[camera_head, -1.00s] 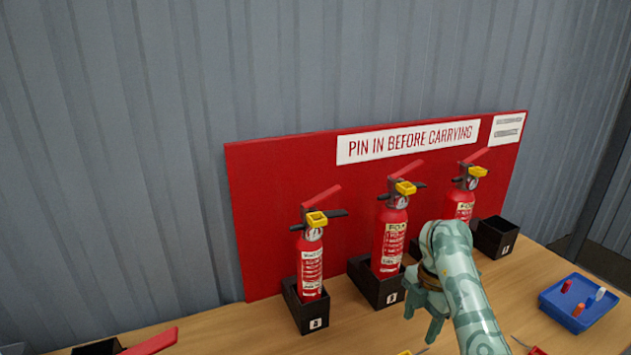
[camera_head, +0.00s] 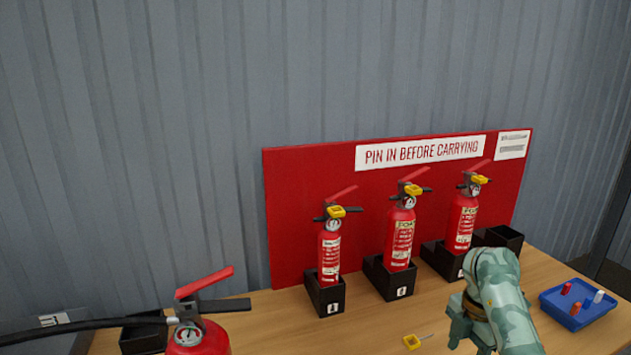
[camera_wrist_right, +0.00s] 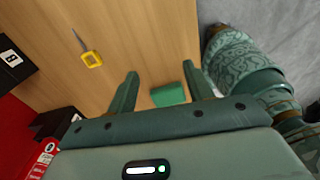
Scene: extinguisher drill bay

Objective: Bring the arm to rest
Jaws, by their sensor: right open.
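My right gripper (camera_head: 465,325) hangs over the wooden table, in front of the extinguisher row. Its two fingers are apart in the right wrist view (camera_wrist_right: 160,86), with nothing held between them. A yellow-tagged pin (camera_head: 412,341) lies loose on the table to the left of it; it also shows in the wrist view (camera_wrist_right: 91,58). Three red extinguishers, left (camera_head: 330,250), middle (camera_head: 400,240) and right (camera_head: 463,225), stand upright in black holders with yellow tags at their heads. My left gripper is not in view.
A fourth red extinguisher (camera_head: 195,340) with a black hose stands close at the lower left, partly cut off. A black box (camera_head: 143,338) is behind it. A blue tray (camera_head: 585,318) with small coloured pieces is at right. A red sign board (camera_head: 300,200) stands behind the row.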

